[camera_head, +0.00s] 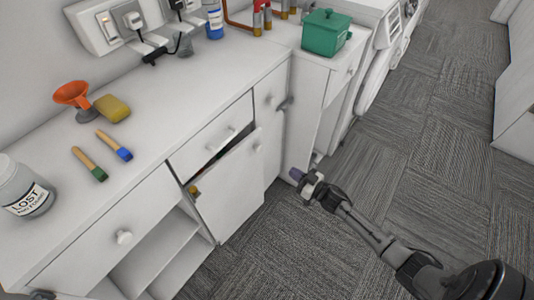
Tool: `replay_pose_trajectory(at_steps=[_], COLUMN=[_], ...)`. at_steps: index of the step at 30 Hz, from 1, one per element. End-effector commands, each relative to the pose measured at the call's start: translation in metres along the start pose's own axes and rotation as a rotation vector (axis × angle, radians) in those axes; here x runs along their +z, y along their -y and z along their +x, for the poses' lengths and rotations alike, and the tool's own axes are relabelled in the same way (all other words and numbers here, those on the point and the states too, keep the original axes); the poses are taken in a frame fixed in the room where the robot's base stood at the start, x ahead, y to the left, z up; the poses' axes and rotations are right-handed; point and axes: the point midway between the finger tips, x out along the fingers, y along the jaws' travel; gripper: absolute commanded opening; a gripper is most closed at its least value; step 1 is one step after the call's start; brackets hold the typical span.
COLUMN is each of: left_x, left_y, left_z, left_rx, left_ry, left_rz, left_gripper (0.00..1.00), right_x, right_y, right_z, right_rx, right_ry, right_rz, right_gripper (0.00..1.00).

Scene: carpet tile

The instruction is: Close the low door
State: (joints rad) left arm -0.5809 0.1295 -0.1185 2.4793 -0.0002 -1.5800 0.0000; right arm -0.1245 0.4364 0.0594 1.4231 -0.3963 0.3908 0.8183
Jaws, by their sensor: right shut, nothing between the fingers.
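The low door (232,188) is a white cabinet door with a small round knob (257,146), below a drawer (212,138) under the counter. It stands ajar: a dark gap shows along its top and left side, and something yellowish shows inside. My right arm comes in from the lower right. My right gripper (297,176) is shut and empty, low over the carpet, to the right of the door and apart from it. My left gripper is not in view.
The white counter (165,100) holds an orange funnel, a yellow sponge, two brushes and a jar marked LOST. A green pot (326,33) stands on the cabinet at the back. Open shelves (152,250) lie left of the door. Grey carpet (420,150) on the right is clear.

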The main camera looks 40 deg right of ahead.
Motion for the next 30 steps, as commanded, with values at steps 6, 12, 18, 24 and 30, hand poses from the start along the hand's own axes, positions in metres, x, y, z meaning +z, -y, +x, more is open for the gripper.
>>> replay_pose_trajectory(at_steps=[6,12,18,24,30], left_x=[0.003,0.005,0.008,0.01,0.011], left_y=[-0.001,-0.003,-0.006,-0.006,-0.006], left_z=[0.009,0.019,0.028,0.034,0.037], left_rx=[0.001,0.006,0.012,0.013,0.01], left_ry=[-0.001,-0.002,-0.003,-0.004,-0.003], left_rz=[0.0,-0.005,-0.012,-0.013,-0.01], left_gripper=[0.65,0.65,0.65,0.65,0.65], right_x=[0.001,0.002,0.002,0.001,0.001], right_y=[0.0,0.0,0.0,0.0,0.0], right_z=[0.032,0.07,0.103,0.125,0.134], right_rx=[-0.001,-0.001,-0.002,-0.001,-0.001], right_ry=[-0.004,-0.003,-0.003,-0.002,0.0], right_rz=[0.004,0.002,0.002,0.002,0.002], right_gripper=[0.0,0.0,0.0,0.0,0.0])
